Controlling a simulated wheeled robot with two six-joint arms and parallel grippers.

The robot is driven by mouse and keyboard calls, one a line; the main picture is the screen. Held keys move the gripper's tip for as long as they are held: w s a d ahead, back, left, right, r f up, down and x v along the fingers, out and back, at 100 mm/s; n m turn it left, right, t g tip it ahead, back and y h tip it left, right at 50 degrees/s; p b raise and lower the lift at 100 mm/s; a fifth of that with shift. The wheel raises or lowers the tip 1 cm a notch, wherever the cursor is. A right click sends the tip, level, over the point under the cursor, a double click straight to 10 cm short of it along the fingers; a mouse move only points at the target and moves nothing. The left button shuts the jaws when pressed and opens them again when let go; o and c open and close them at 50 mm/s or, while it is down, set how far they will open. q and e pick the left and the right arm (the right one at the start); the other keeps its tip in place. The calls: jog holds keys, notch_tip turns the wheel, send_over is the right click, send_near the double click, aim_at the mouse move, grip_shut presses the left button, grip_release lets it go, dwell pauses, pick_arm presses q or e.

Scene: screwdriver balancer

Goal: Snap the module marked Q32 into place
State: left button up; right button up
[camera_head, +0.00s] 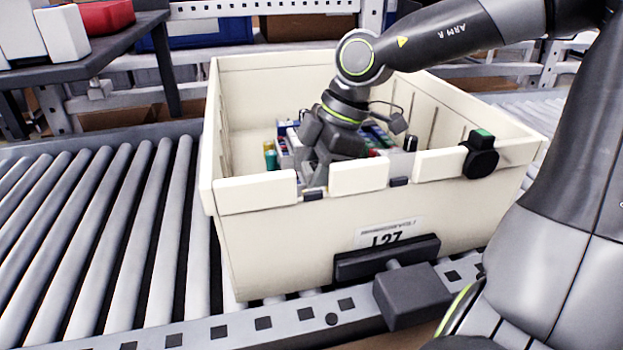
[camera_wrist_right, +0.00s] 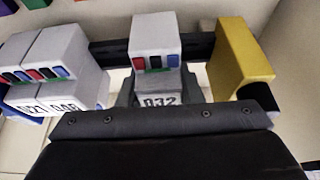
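The module marked Q32 (camera_wrist_right: 157,42) is light grey, with red, dark and blue parts on its front and the label below. It is in the middle of the right wrist view, against a dark rail (camera_wrist_right: 107,50). Dark fingers of my right gripper (camera_wrist_right: 165,90) flank its lower part closely on both sides, and the gripper appears shut on it. I cannot tell whether the module is seated on the rail. In the head view, my right gripper (camera_head: 322,165) reaches down inside the cream bin (camera_head: 260,195) and hides the module. My left gripper is not in view.
Two grey modules (camera_wrist_right: 50,65) stand on the rail left of Q32, with a gap between. A yellow block (camera_wrist_right: 240,58) stands close on its right. The bin's walls surround my gripper. A roller conveyor (camera_head: 110,220) is clear at the left.

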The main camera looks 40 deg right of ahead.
jog(key=o, duration=0.5)
jog(key=shift+f, duration=0.1)
jog(key=shift+r, duration=0.25)
jog(key=p+v, duration=0.2)
jog(key=v, duration=1.5)
jog(key=shift+p, duration=0.35)
